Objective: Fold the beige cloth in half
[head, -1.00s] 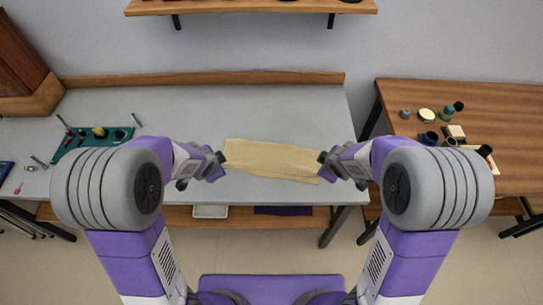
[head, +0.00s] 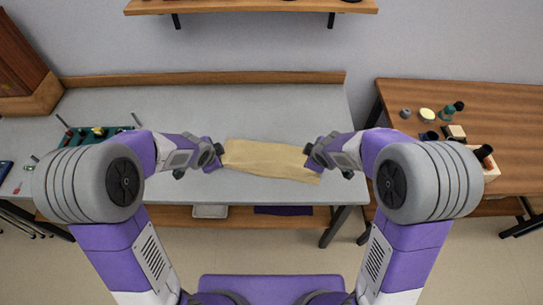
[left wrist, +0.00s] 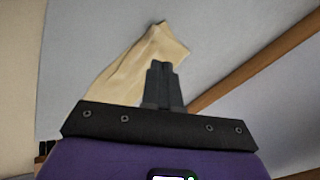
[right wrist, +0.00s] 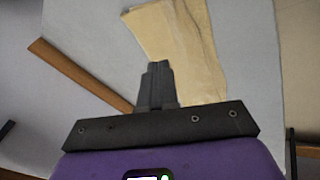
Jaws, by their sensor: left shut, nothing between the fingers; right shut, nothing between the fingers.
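The beige cloth (head: 268,158) lies as a long, wrinkled strip near the front edge of the grey table (head: 240,105). My left gripper (head: 219,152) is at its left end, and my right gripper (head: 308,153) is at its right end. Both grippers are shut and empty. In the left wrist view the shut fingers (left wrist: 163,85) overlap the cloth (left wrist: 130,65). In the right wrist view the cloth (right wrist: 190,55) runs up and away beyond the shut fingers (right wrist: 156,85). I cannot tell whether the fingertips touch it.
A green tray (head: 75,143) with small items is on the table's left, partly hidden by my arm. A wooden side table (head: 490,105) with cups and a box stands right. A wooden ledge (head: 200,77) runs along the back. The table behind the cloth is clear.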

